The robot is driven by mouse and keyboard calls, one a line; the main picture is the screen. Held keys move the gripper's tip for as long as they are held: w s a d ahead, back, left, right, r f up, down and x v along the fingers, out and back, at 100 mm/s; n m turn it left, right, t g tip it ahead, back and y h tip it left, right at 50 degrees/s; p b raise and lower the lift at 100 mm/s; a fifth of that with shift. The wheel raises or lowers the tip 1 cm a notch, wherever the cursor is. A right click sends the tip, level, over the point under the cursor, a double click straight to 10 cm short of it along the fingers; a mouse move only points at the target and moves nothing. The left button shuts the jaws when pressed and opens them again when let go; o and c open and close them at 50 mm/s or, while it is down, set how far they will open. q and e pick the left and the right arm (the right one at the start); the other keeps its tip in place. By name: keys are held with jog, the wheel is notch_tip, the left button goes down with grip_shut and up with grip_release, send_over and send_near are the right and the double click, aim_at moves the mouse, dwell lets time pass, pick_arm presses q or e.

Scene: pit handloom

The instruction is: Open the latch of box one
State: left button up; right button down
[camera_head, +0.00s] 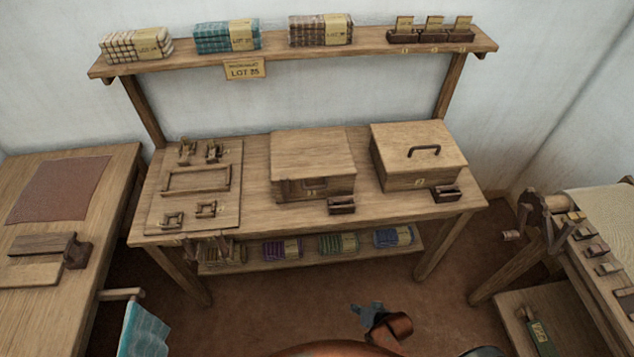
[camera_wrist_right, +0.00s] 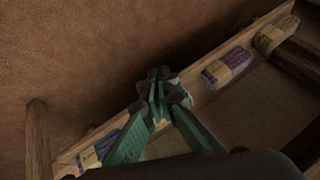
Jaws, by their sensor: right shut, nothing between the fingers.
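Two wooden boxes stand on the workbench in the head view. The middle box (camera_head: 312,160) has a flat lid, which is down, and a small dark fitting (camera_head: 315,184) on its front that looks like a latch; its state is too small to tell. The right box (camera_head: 418,155) has a dark handle on its closed lid. The small number marks are hard to read. My right gripper (camera_head: 366,312) is low in front of the bench, well away from both boxes. In the right wrist view its green fingers (camera_wrist_right: 158,92) are together and empty. My left gripper is not visible.
The workbench (camera_head: 258,190) carries a fixture board (camera_head: 195,212) at left and small dark blocks (camera_head: 341,205) before the boxes. A lower shelf (camera_head: 300,258) holds cloth bundles, also in the wrist view (camera_wrist_right: 228,67). Side tables flank the bench.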

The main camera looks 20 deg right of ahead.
aim_at(285, 188)
pick_arm(q)
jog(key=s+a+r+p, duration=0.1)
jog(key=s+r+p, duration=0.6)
jog(key=p, duration=0.7)
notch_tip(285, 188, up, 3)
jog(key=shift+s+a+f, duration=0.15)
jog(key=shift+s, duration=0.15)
pick_arm(e)
jog(key=w+a+r+m+t+y, duration=0.1)
jog(key=w+r, duration=0.5)
jog(key=r, duration=1)
jog(key=w+a+r+m+t+y, duration=0.1)
jog(key=w+r+m+t, duration=0.3)
jog(key=r, duration=1.2)
jog(key=w+a+r+m+t+y, duration=0.1)
jog(key=w+r+t, duration=0.3)
jog(key=r, duration=1.2)
jog(key=w+m, duration=0.1)
jog(key=w, duration=0.3)
jog(key=shift+a+m, duration=0.2)
jog(key=shift+m, duration=0.1)
jog(key=shift+w, duration=0.1)
